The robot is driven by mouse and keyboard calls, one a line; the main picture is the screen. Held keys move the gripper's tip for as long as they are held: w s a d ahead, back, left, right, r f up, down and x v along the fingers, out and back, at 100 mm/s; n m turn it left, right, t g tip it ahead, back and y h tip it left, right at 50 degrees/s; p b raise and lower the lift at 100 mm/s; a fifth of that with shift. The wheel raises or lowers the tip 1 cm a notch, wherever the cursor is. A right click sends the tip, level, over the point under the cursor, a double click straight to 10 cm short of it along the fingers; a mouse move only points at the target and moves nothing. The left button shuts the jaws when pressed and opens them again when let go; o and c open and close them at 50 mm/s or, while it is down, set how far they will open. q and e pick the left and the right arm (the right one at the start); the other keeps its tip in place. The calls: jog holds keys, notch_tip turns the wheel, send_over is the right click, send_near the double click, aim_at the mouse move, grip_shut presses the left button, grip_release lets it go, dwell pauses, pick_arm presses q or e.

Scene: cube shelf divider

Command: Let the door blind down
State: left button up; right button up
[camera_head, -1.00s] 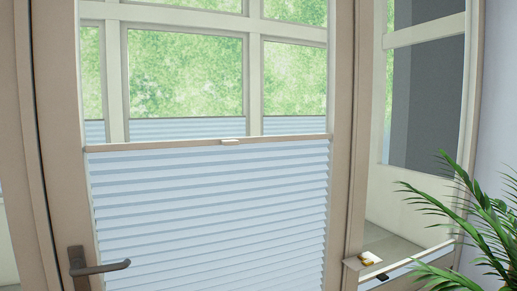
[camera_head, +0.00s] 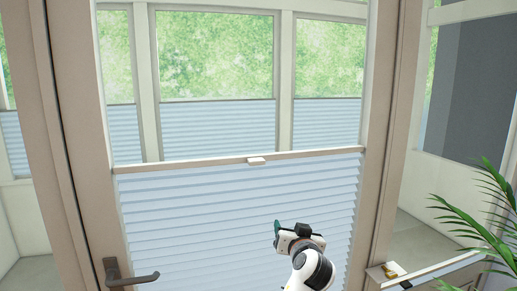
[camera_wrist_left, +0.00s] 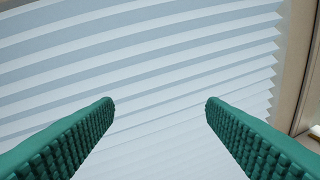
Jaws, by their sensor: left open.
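The door blind (camera_head: 200,215) is light blue and pleated. It covers the lower part of the door's glass, and the glass above its top rail (camera_head: 190,164) is clear. A small white handle (camera_head: 257,160) sits near the middle of that rail. My left gripper (camera_head: 277,229) is in front of the blind, below and slightly right of the handle. In the left wrist view its green fingers (camera_wrist_left: 158,106) are wide apart and empty, with the pleats (camera_wrist_left: 150,60) filling the view beyond. The handle is not in the wrist view. My right gripper is not in view.
The door's lever handle (camera_head: 135,278) is at the lower left on the beige frame. A green plant (camera_head: 485,215) stands at the right, by a lower blind rail with a small gold-coloured piece (camera_head: 392,270). More blue blinds (camera_head: 215,130) hang on windows beyond the glass.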

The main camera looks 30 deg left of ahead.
aim_at(258, 163)
pick_arm(q)
jog(key=s+a+r+n+g+y+p, duration=0.1)
jog(key=s+a+r+n+y, duration=0.15)
jog(key=r, duration=0.55)
jog(key=s+a+r+n+y+p, duration=0.1)
jog(key=s+r+n, duration=0.2)
jog(key=r, duration=0.5)
jog(key=shift+m, duration=0.35)
jog(key=p+x, duration=0.4)
jog(key=x, duration=0.6)
jog(key=shift+w+a+f+p, duration=0.1)
jog(key=shift+w+a+p, duration=0.1)
jog(key=shift+w+p, duration=0.1)
jog(key=shift+w+a+f, duration=0.15)
jog(key=shift+w+a, duration=0.2)
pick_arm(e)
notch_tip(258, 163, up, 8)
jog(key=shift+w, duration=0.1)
